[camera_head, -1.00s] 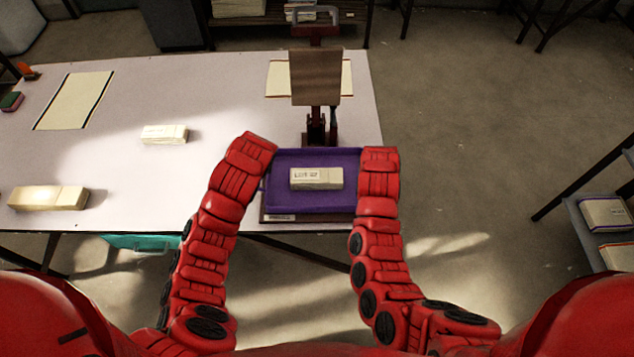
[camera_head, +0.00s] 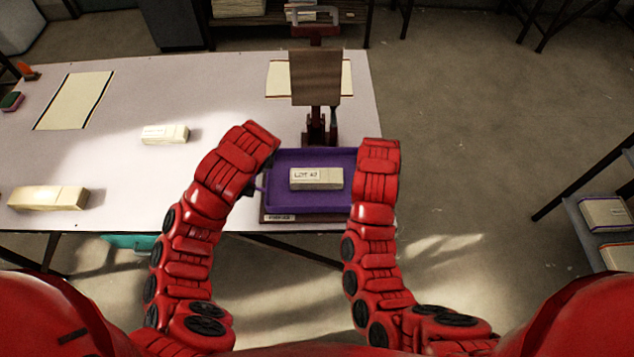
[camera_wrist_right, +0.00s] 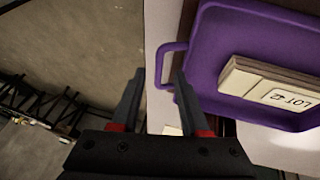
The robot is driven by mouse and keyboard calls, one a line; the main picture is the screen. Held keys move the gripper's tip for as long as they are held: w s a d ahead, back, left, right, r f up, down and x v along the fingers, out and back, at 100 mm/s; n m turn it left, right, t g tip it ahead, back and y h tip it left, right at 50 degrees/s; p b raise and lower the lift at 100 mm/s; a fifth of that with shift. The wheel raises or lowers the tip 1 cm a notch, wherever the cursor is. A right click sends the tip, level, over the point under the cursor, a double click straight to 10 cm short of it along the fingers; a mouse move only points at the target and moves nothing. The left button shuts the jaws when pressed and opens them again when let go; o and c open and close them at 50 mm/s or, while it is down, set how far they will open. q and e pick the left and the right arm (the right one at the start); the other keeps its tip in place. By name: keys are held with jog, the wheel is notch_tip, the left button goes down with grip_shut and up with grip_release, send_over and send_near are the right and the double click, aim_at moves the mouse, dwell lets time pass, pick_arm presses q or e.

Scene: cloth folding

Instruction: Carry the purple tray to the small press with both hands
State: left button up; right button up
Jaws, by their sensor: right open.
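The purple tray (camera_head: 345,207) lies level at the table's front right, on a dark labelled base (camera_head: 304,217). A cream bundle marked LOT 42 (camera_head: 317,184) lies in the tray. A dark red upright with a brown plate (camera_head: 316,78), seemingly the small press, stands just behind the tray. My left gripper (camera_head: 256,183) is beside the tray's left end, mostly hidden by its arm; its jaw state is unclear. My right gripper (camera_wrist_right: 158,82) is open and empty, its fingertips just short of the purple handle (camera_wrist_right: 168,62) in the right wrist view. The right arm hides that handle in the head view.
Two cream bundles (camera_head: 165,134) (camera_head: 47,198) and a bordered mat (camera_head: 75,100) lie on the white table (camera_head: 225,95) to the left. Another pale mat (camera_head: 281,78) lies behind the brown plate. A shelf with bundles (camera_head: 605,214) stands at the right, across open floor.

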jog(key=v, duration=0.6)
dwell(0.4)
